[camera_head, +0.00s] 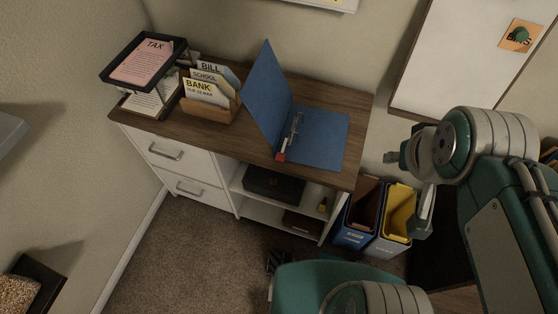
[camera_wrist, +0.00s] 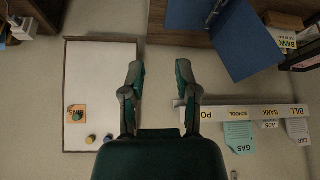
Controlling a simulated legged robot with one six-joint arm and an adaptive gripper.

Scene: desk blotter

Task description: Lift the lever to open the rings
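A blue ring binder (camera_head: 322,138) lies open on the wooden cabinet top, its cover standing up and tilted to the left. The metal rings (camera_head: 295,127) run along its spine, and a red-tipped lever (camera_head: 281,156) sits at the near end of the spine. The rings look closed, but they are too small to be sure. In the wrist view the binder (camera_wrist: 245,42) is at the top, upside down. My gripper (camera_wrist: 159,70) is open and empty there, its two fingers well apart. It is away from the binder, which lies to the left of my arm in the head view.
A letter sorter (camera_head: 208,108) and a paper tray (camera_head: 120,78) stand on the cabinet top (camera_head: 190,135) left of the binder. File bins (camera_head: 396,225) stand on the floor at right. A whiteboard (camera_head: 455,55) hangs on the wall. Air above the binder's right side is clear.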

